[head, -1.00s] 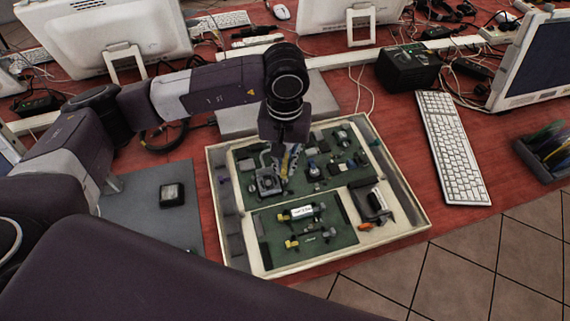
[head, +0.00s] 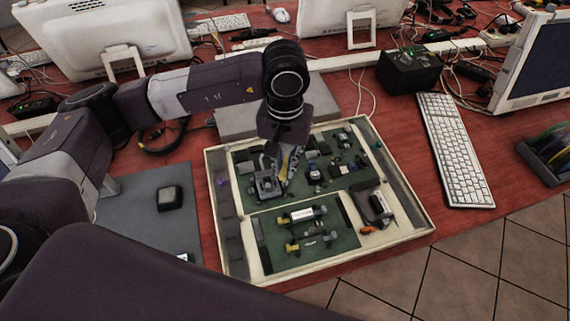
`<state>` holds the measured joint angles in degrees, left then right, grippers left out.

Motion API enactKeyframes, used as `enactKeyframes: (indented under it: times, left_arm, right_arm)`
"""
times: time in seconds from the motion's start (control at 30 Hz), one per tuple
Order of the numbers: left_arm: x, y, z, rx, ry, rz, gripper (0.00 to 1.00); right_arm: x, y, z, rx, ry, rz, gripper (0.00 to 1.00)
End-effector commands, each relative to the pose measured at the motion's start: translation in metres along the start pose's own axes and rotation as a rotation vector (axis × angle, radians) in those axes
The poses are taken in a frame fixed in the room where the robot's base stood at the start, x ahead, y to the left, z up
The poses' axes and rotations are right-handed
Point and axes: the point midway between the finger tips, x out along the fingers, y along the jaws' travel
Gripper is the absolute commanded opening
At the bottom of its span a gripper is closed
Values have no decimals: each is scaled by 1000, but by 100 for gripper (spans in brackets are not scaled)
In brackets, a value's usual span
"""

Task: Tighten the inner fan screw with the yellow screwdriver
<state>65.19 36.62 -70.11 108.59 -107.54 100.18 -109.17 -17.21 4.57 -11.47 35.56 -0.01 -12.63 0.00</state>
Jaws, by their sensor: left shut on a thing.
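A shallow cream tray (head: 330,262) on the red table holds green circuit boards (head: 297,262). My left gripper (head: 281,160) reaches down over the upper left part of the tray and is shut on the yellow screwdriver (head: 288,163). Only a short yellow stretch of the screwdriver shows, roughly upright. The grey square fan (head: 266,184) sits on the upper board just below and left of the gripper. The screw itself is too small to make out, and I cannot tell whether the screwdriver tip touches it. My right gripper is out of view.
A grey mat (head: 140,215) with a small black box (head: 170,197) lies left of the tray. A white keyboard (head: 457,155) lies to the right, with a black box (head: 409,70) behind it. Monitors and cables fill the back. Red table shows between tray and keyboard.

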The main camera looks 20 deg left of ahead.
Motion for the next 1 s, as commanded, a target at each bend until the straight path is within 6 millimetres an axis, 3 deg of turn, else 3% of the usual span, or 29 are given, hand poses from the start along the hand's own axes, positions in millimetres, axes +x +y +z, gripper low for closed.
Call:
enactKeyframes:
  times: [0.5,1.0]
  left_arm:
    - [2,0,0,111,1,0,0]
    - [2,0,0,231,0,0,0]
  right_arm:
    - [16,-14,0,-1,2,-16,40]
    - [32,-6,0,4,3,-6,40]
